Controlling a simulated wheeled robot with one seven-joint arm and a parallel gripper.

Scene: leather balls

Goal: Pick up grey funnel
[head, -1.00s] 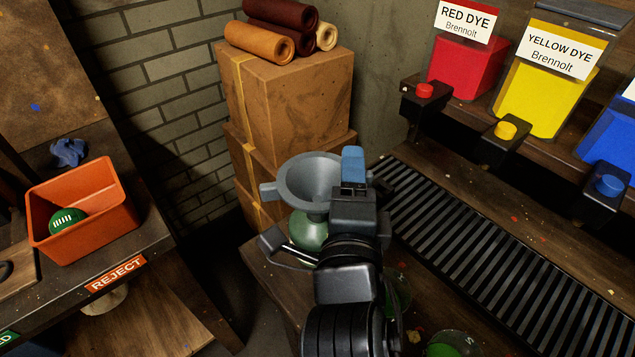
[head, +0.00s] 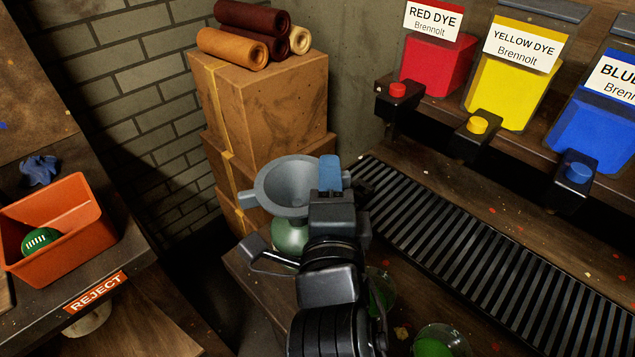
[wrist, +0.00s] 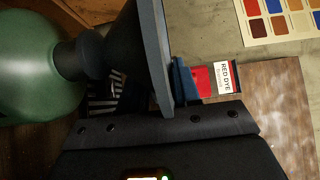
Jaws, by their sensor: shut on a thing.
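The grey funnel (head: 290,193) is wide-mouthed with a side tab, and its mouth faces up in the head view. My gripper (head: 330,178) is shut on the funnel at its right side, with a blue finger pad at the rim. A green rounded flask (head: 290,236) is directly below the funnel. In the wrist view the funnel (wrist: 152,45) stands sideways, its dark narrow end meeting the neck of the green flask (wrist: 35,68). I cannot tell whether the spout sits inside the neck. My wrist hides part of the flask and bench.
Stacked cardboard boxes (head: 262,105) with leather rolls stand behind the funnel. A ribbed black conveyor (head: 470,245) runs to the right under red, yellow and blue dye dispensers. An orange bin (head: 60,232) holds a green ball at left. A glass with green contents (head: 440,340) is near the bottom.

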